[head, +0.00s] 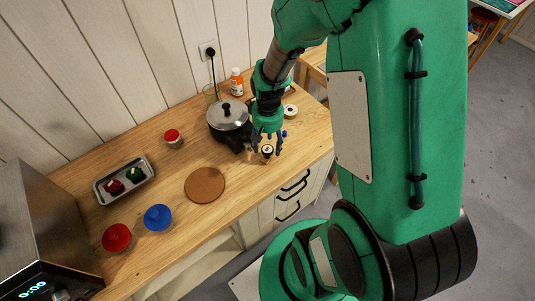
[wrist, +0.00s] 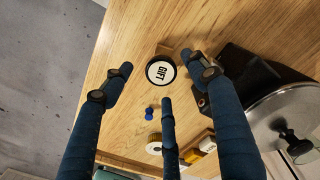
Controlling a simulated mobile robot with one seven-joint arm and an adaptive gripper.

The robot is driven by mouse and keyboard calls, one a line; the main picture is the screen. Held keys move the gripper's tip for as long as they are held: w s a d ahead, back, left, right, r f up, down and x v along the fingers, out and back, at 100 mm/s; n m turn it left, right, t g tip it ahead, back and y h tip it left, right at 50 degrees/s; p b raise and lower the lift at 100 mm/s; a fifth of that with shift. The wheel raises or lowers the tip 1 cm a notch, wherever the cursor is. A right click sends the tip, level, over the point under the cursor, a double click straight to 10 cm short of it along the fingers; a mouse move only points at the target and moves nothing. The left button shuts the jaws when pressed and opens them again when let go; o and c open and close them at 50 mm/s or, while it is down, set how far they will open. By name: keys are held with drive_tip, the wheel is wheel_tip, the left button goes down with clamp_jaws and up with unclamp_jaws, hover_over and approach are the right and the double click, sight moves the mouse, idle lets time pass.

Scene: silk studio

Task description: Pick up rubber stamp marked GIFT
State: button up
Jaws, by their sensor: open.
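The rubber stamp marked GIFT (wrist: 160,72) has a round white top with black letters and a dark rim. In the wrist view it stands on the wooden counter, between and beyond the tips of my open gripper (wrist: 161,70). One finger is to its left, one to its right and a third below it in the picture. No finger clearly touches it. In the head view my gripper (head: 267,139) points down over the counter, and the stamp (head: 267,151) shows just below the fingers, partly hidden by them.
A black pot with a metal lid (head: 229,115) stands close left of my gripper. A small blue thing (wrist: 150,113) and a tape roll (wrist: 154,145) are near the stamp. A cork mat (head: 205,185), blue bowl (head: 158,217), red bowl (head: 117,237) and metal tray (head: 103,194) lie farther left.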

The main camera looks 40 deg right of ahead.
sight(268, 149)
drive_tip(key=shift+f+b, duration=0.3)
drive_tip(key=shift+f, duration=1.85)
drive_tip(key=shift+c, duration=0.6)
drive_tip(key=c, duration=1.2)
